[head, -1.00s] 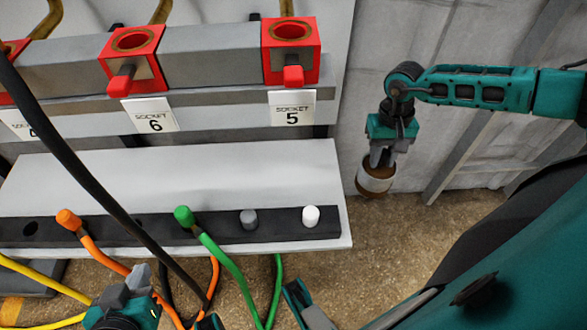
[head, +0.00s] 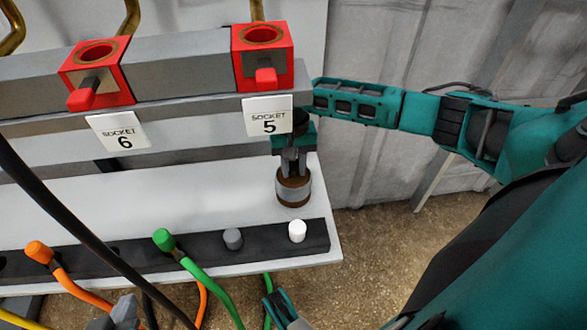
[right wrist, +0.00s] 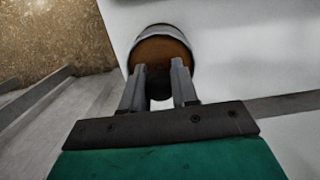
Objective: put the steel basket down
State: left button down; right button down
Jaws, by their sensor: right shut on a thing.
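The steel basket (head: 294,193) is a small grey cylinder with a brown inside. In the head view it is upright over the right end of the white shelf (head: 200,205), behind the white plug. I cannot tell whether it touches the shelf. My right gripper (head: 293,168) points down and is shut on the basket. The right wrist view shows both fingers (right wrist: 158,80) at the basket's near side (right wrist: 165,50).
A dark strip (head: 205,243) along the shelf front holds an orange plug (head: 40,252), a green plug (head: 164,239), a grey plug (head: 233,239) and a white plug (head: 297,231). Red sockets 6 (head: 97,72) and 5 (head: 263,55) are above. A black cable (head: 75,215) crosses in front.

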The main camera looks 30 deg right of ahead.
jog(key=shift+f, duration=0.65)
jog(key=c, duration=0.9)
grip_release()
jog(key=shift+o, duration=0.2)
